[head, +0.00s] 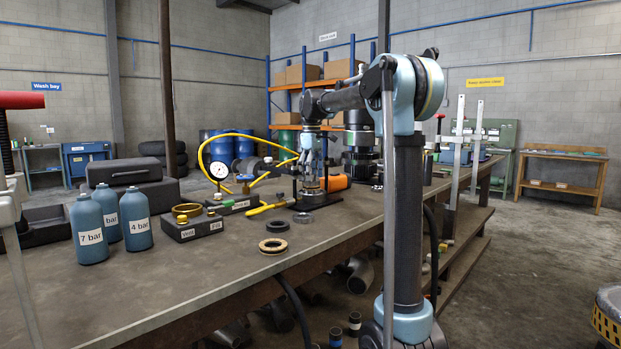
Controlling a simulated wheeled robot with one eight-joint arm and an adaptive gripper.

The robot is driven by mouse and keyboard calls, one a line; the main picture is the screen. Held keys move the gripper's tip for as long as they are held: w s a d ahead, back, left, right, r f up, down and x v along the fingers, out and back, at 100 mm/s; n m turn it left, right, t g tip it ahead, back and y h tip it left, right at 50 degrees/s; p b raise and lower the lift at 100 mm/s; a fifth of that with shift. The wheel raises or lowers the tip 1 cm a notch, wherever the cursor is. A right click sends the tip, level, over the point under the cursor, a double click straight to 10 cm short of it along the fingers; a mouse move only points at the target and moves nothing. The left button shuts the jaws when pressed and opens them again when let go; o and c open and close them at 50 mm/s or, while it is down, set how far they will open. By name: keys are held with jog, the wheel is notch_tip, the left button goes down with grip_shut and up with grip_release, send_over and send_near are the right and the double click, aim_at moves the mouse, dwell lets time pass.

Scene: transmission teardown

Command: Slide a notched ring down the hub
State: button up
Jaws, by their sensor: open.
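My gripper (311,166) is on the bench's far side, pointing down, small in the head view. It is open, though its fingers are hard to make out. Directly below it is a small upright metal assembly (309,188), which may be the hub; its details are too small to tell, and the gripper partly covers it. I cannot tell whether a ring lies between the fingers or around the hub. A tan-and-dark ring (273,245) lies flat near the bench's front edge. A dark grey ring (303,218) lies flat behind it, in front of the assembly.
Left of the assembly are a gauge (219,172) with yellow hose, a yellow-handled tool (268,207) and a black block (187,226) with labels. Blue bottles (88,229) stand further left. An orange item (338,182) lies right of the assembly.

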notch_tip(320, 180, up, 19)
dwell(1.4)
jog(key=shift+w+f, duration=0.1)
